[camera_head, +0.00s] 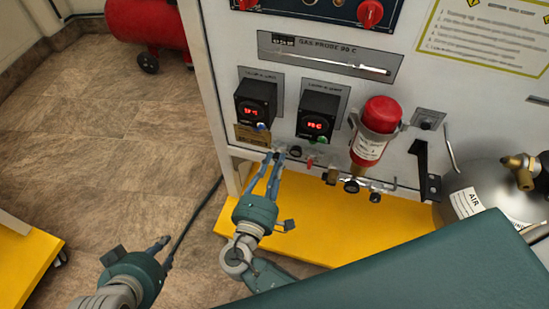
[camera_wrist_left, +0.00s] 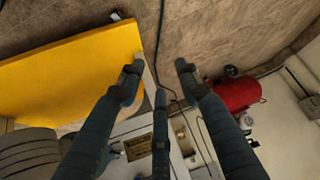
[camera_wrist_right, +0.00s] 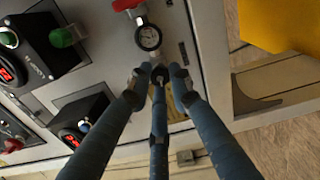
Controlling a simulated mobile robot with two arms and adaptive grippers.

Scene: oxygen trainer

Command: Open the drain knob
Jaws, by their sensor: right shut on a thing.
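My right gripper (camera_head: 273,158) reaches up to the lower left of the grey panel (camera_head: 232,105). In the right wrist view its fingers (camera_wrist_right: 158,80) are closed around a small dark knob (camera_wrist_right: 160,72), which I take as the drain knob. The fingers hide most of it, and I cannot tell its turn angle. A round gauge (camera_wrist_right: 148,37) sits right beside it, with a red knob (camera_wrist_right: 128,5) beyond. My left gripper (camera_head: 166,251) hangs over the floor at lower left. In the left wrist view its fingers (camera_wrist_left: 157,72) are apart and empty.
Two black controllers with red digits (camera_head: 256,103) (camera_head: 319,115) are above the knob. A red bottle (camera_head: 376,130) and a silver air cylinder (camera_head: 490,195) stand to the right. A yellow base (camera_head: 400,220) juts out below. Open floor (camera_head: 90,140) lies left.

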